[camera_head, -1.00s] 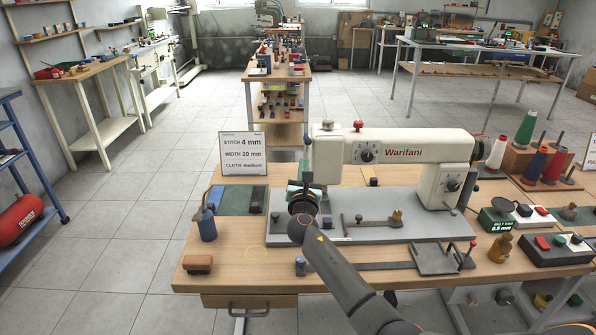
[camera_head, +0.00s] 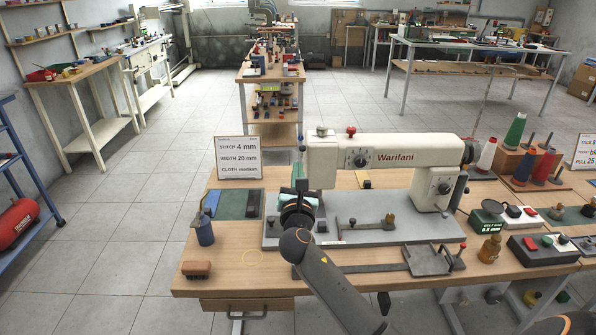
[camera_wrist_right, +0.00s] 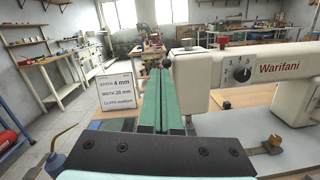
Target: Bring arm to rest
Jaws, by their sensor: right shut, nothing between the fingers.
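My right arm (camera_head: 335,280) comes in from the bottom of the head view and reaches over the front of the bench. My right gripper (camera_head: 300,172) points away from me, in front of the sewing machine's left end, and its own wrist partly hides it. In the right wrist view its two long green fingers (camera_wrist_right: 161,85) lie side by side, shut and with nothing between them. They point level towards the back of the room, left of the machine's head. My left gripper does not show in either view.
The cream Warifani sewing machine (camera_head: 390,160) stands close on the right. A sign (camera_head: 239,158) and a blue oil can (camera_head: 204,230) stand to the left. A brown block (camera_head: 197,270) lies at the bench's front left. Thread cones (camera_head: 515,130) and a control box (camera_head: 543,248) are at right.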

